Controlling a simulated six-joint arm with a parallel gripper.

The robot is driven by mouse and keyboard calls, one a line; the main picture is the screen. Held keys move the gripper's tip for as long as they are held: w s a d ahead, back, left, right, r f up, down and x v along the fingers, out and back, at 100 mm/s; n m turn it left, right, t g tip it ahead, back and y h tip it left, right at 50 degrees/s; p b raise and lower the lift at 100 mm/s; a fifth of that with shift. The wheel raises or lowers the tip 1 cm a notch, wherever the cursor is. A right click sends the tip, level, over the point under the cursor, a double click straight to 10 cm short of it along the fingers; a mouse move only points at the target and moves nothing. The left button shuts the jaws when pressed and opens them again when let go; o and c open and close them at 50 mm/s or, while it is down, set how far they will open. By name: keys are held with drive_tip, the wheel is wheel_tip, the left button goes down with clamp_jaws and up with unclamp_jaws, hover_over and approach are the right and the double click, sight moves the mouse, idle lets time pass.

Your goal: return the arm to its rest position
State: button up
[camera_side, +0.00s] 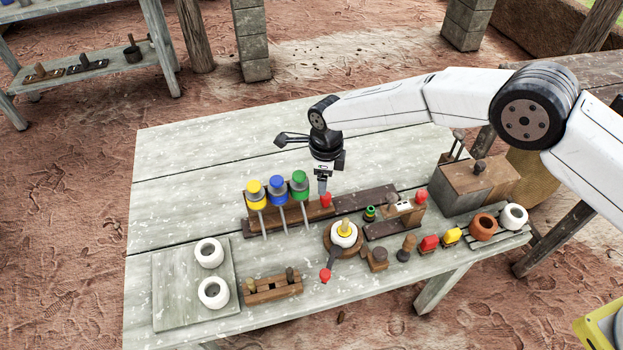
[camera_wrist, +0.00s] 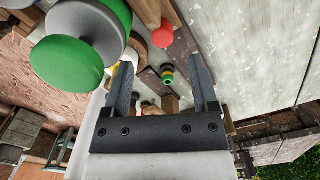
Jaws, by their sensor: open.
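My gripper (camera_side: 323,186) hangs over the middle of the pale wooden table (camera_side: 190,150), pointing down beside the green-topped tool. In the wrist view my gripper (camera_wrist: 165,75) shows two dark fingers spread apart with nothing held between them. A rack (camera_side: 320,211) holds three tools with a yellow (camera_side: 255,187), a blue (camera_side: 277,184) and a green top (camera_side: 299,178). The green top (camera_wrist: 66,64) looms large at the left of the wrist view. A red knob (camera_side: 326,200) is just below my fingertips; I cannot tell whether they touch it. It also shows in the wrist view (camera_wrist: 163,34).
A round wooden stand holds a white piece with a yellow top (camera_side: 344,231). The table's back left is clear.

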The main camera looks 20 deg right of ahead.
drive_tip(key=shift+r, duration=0.65)
drive_tip(key=shift+d+r+n, duration=0.3)
drive_tip(key=shift+d, duration=0.05)
drive_tip(key=s+d+r+n+t, duration=0.1)
drive_tip(key=s+d+r+n, duration=0.2)
drive_tip(key=d+r+n, duration=0.35)
drive_tip(key=s+d+r+n, duration=0.2)
drive_tip(key=d+r+n, duration=0.2)
drive_tip(key=d, duration=0.6)
drive_tip(key=s+d+r+n, duration=0.1)
drive_tip(key=s+d+n, duration=0.5)
drive_tip(key=s, duration=0.3)
drive_tip(key=s+d+r+n+t, duration=0.1)
drive_tip(key=s+d+r+n, duration=0.1)
drive_tip(key=s+d+n, duration=0.4)
drive_tip(key=s, duration=0.4)
drive_tip(key=shift+d+t, duration=0.3)
drive_tip(key=shift+d, duration=0.1)
